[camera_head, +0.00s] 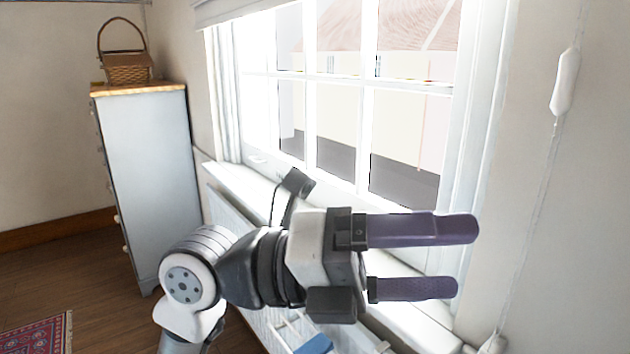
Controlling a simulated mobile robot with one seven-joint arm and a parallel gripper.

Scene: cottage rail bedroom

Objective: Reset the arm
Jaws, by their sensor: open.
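My gripper (465,259) is in front of the window at the right of the view. Its two purple fingers point right and stand apart, with nothing between them. My arm (205,270) comes up from the lower edge and bends to the right toward the gripper. The fingers appear close to the window side and the right wall; the exact gap cannot be told.
A bright window (340,110) has a white sill (245,188) and a radiator (228,218) below. A blind cord pull (566,80) hangs on the right wall. A chest of drawers (155,150) bears a wicker basket (127,68). Bare floor and a rug (38,336) lie lower left.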

